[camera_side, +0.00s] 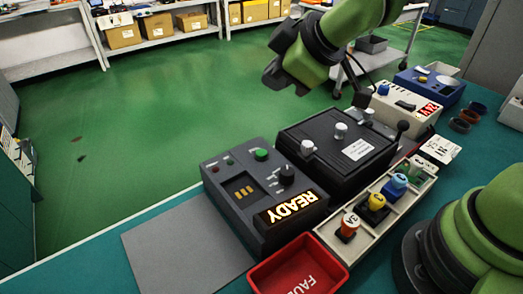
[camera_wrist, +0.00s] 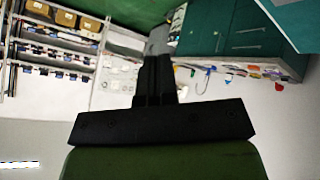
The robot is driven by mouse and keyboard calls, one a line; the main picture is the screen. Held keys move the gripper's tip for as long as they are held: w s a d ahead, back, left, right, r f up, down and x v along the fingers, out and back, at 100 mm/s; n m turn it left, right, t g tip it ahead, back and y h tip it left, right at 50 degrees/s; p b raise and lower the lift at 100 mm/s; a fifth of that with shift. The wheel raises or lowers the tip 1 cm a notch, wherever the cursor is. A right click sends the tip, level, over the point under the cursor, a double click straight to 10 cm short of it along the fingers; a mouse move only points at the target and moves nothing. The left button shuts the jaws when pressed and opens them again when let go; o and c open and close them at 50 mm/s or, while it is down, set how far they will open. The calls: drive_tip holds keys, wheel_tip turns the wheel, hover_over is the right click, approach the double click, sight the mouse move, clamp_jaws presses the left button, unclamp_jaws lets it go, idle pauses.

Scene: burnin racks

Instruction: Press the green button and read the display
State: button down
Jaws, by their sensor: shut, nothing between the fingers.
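The green button (camera_side: 261,154) is on the top of a dark grey tester box (camera_side: 216,190), beside a black knob. The lit display (camera_side: 291,207) on the same box reads "READY", turned nearly upside down in the side view. My gripper (camera_side: 270,82) is in the air above and behind the box, apart from the button. In the wrist view my gripper (camera_wrist: 154,62) has its dark fingers together, with nothing seen between them. The wrist view shows the room, tilted, and neither button nor display.
A black fixture (camera_side: 340,142) with a lever stands right of the box. A pale tray (camera_side: 330,228) of coloured parts and a red bin (camera_side: 298,272) are in front. A beige meter (camera_side: 398,104) stands farther back. A grey mat (camera_side: 185,250) lies clear at left.

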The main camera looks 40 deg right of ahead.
sight(261, 154)
drive_tip(key=f+n, duration=0.1)
drive_tip(key=w+a+f, duration=0.1)
drive_tip(key=w+f+n, duration=0.1)
drive_tip(key=shift+a+f+n, duration=0.3)
drive_tip(key=shift+a+f, duration=0.05)
drive_tip(key=shift+f, duration=0.05)
drive_tip(key=shift+f, duration=4.4)
drive_tip(key=shift+f, duration=0.1)
drive_tip(key=shift+f, duration=0.3)
drive_tip(key=shift+f, duration=0.45)
drive_tip(key=shift+r, duration=0.9)
